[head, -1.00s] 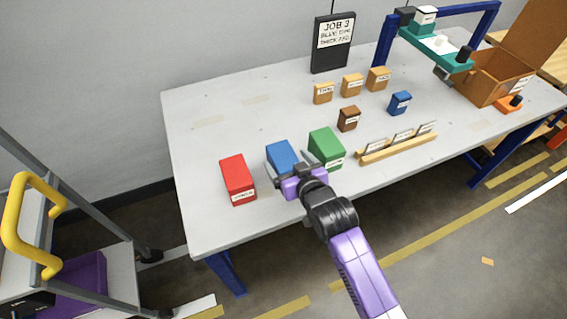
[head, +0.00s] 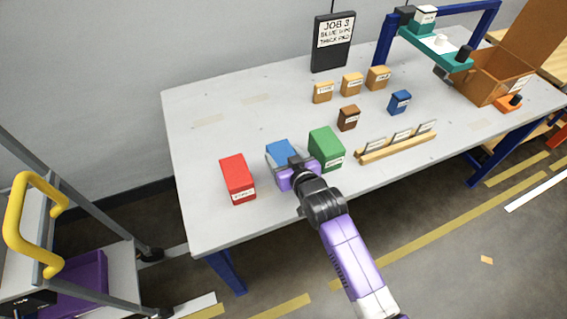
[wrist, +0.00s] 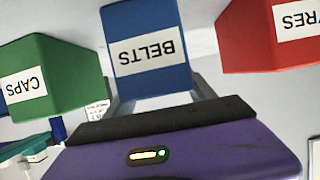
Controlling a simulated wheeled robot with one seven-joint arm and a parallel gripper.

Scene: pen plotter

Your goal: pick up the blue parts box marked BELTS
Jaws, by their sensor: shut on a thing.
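The blue parts box (head: 279,151) stands on the grey table between a red box and a green box. In the wrist view the blue box (wrist: 150,75) fills the upper middle, and its white label reads BELTS, upside down. My gripper (head: 285,165) is at the box's near side, with a finger on either side of it. In the wrist view the gripper (wrist: 163,100) is shut on the blue box. The box's lower part is hidden behind my gripper in the head view. I cannot tell whether its base touches the table.
The green box (head: 325,146), marked CAPS in the wrist view, stands close on the right. The red box (head: 237,177) stands to the left with a gap. A wooden card rack (head: 398,148), small boxes and a plotter (head: 437,48) are farther right. The table's left part is clear.

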